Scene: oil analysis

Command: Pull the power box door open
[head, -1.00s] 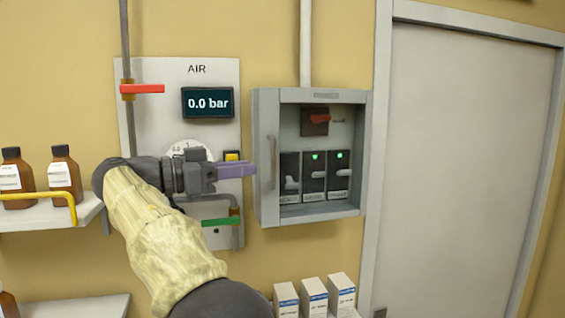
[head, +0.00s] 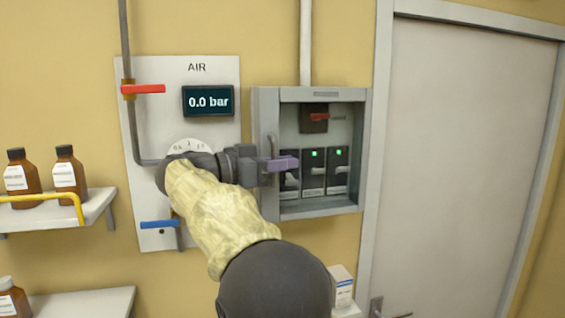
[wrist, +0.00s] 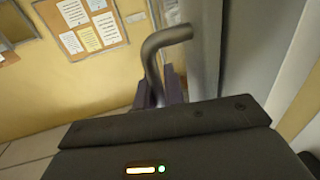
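The grey power box (head: 318,207) is on the wall, with breakers and two green lights showing inside its frame. Its handle (head: 272,146) stands on the left strip of the front. The handle also shows in the wrist view as a bent metal bar (wrist: 152,58). My gripper (head: 283,164), with purple fingers, is at the handle. In the wrist view the bar runs down between the two fingers (wrist: 160,92), close to both. The dark gripper body hides the lower bar and most of the fingers, so I cannot tell if they press on it.
Left of the box is the AIR panel (head: 160,85) with a 0.0 bar display (head: 208,101), red lever (head: 143,89) and blue lever (head: 160,224). A shelf (head: 95,208) with brown bottles is at left. A closed grey door (head: 465,150) is at right.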

